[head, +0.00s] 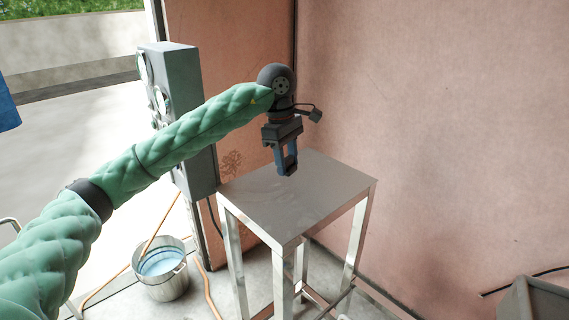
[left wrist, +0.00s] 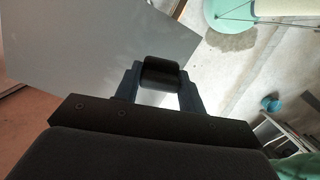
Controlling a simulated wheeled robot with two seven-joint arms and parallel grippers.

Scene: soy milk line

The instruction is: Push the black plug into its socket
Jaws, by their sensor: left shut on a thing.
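My left gripper (head: 288,170) is above the small metal table, pointing down. Its fingers are shut on the black plug (left wrist: 160,74), a dark rounded block between the two fingertips in the left wrist view. I cannot make out the socket in either view. The plug is apart from the cabinet. My right gripper is not in view.
The grey-topped table (head: 325,187) is bare below the gripper; its top also shows in the left wrist view (left wrist: 75,50). A metal bucket (head: 162,285) with bluish liquid stands on the floor near orange hoses. Pink walls close off the back and right.

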